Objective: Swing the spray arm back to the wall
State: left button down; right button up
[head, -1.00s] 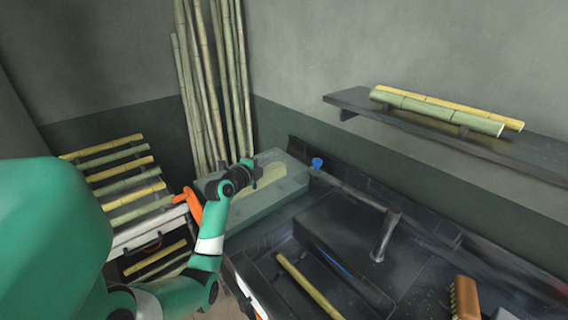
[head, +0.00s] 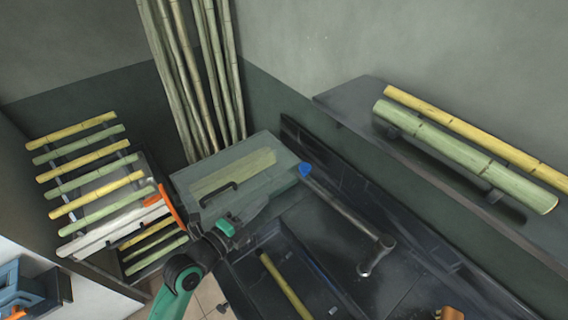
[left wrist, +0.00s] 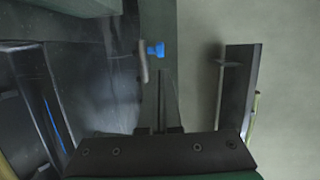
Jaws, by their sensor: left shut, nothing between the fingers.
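The spray arm (head: 343,210) is a dark grey pipe with a blue nozzle (head: 305,169) at its far end. It joins an upright post (head: 372,262) on the sink deck and runs roughly along the dark strip at the foot of the wall, a small gap from it. The nozzle (left wrist: 155,49) and a short piece of pipe show in the left wrist view. My left gripper (head: 230,227) is shut and empty, left of the spray arm and in front of the clear box, not touching the pipe. My right gripper is not in view.
A clear lidded box (head: 210,180) with a black handle stands left of the nozzle. A wall shelf (head: 345,105) with cane pieces overhangs on the right. A cane (head: 285,287) lies in the sink trough. A cane rack (head: 90,180) stands at left.

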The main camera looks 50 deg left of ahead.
aim_at(302, 170)
pick_arm(q)
jog(key=w, duration=0.4)
jog(key=w+f, duration=0.1)
jog(key=w, duration=0.4)
jog(key=w+a+b, duration=0.1)
jog(key=w, duration=0.4)
jog(key=shift+w+f, duration=0.1)
jog(key=shift+f, duration=0.2)
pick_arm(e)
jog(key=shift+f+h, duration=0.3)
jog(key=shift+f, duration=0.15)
